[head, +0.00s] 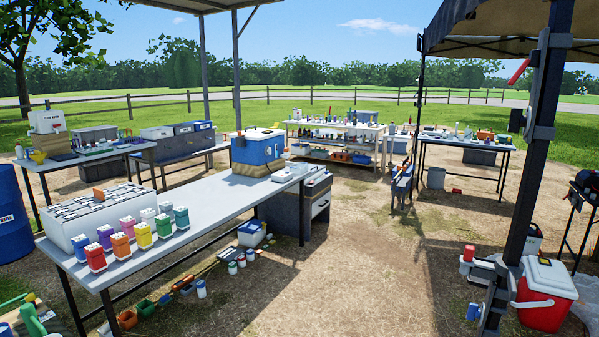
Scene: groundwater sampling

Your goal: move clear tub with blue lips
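I cannot single out a clear tub with blue lips for certain. A small pale and blue tub (251,234) stands on the ground under the far end of the long grey table (222,205); it is too small to tell whether it is clear. Neither of my grippers is in view.
The long table carries a white case (85,221), several coloured bottles (143,235) and a blue cooler (258,150). Bins and small bottles lie under it. A dark canopy post (533,150) and a red cooler (545,292) stand right. Bare dirt (350,270) lies open in the middle.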

